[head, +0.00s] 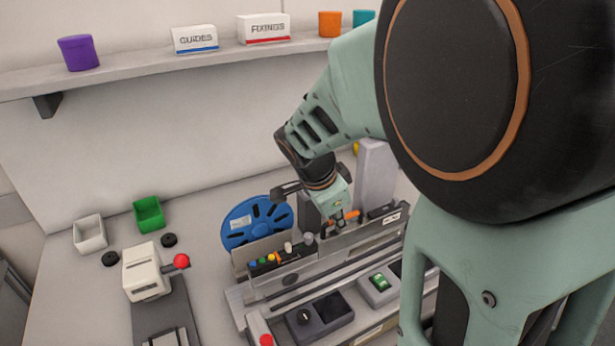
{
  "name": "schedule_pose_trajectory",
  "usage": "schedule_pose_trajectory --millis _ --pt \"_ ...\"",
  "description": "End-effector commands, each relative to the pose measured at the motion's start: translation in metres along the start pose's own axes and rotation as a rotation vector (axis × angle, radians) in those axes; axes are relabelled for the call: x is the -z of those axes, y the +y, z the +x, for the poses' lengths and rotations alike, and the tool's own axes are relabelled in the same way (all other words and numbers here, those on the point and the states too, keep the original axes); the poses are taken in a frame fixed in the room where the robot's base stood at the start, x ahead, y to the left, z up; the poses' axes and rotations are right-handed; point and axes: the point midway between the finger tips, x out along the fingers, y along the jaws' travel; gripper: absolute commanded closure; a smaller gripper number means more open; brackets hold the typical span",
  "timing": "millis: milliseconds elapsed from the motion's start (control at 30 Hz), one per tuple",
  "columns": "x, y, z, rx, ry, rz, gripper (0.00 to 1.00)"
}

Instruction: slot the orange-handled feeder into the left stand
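My gripper (341,226) points down over the grey stand assembly (290,300) in the middle of the bench. An orange handle-like piece (353,216) shows right beside its fingertips, on the top of a long grey plate-like feeder body (368,233). The fingers are small and partly overlap the orange piece, so I cannot tell whether they are closed on it. A blue reel (240,220) stands upright behind the left part of the assembly. A plate (262,248) stands in front of the reel. I cannot tell which part is the left stand; the slots are hidden.
A white device with a red knob (147,272) stands at the left. White (90,232) and green (149,214) bins and black rings (110,259) lie behind it. A grey block (376,172) stands behind the gripper. A shelf (120,71) runs above. My arm hides the right side.

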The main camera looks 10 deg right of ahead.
Motion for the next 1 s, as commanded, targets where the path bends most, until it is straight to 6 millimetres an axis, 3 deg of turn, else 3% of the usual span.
schedule_pose_trajectory --millis 133,467,1000 --pt "0.000 0.000 0.000 0.000 0.000 0.000 0.72" --pt "0.000 0.002 -0.001 -0.005 -0.001 -0.001 0.72" --pt "0.034 -0.018 -0.081 0.000 0.000 0.001 0.72"
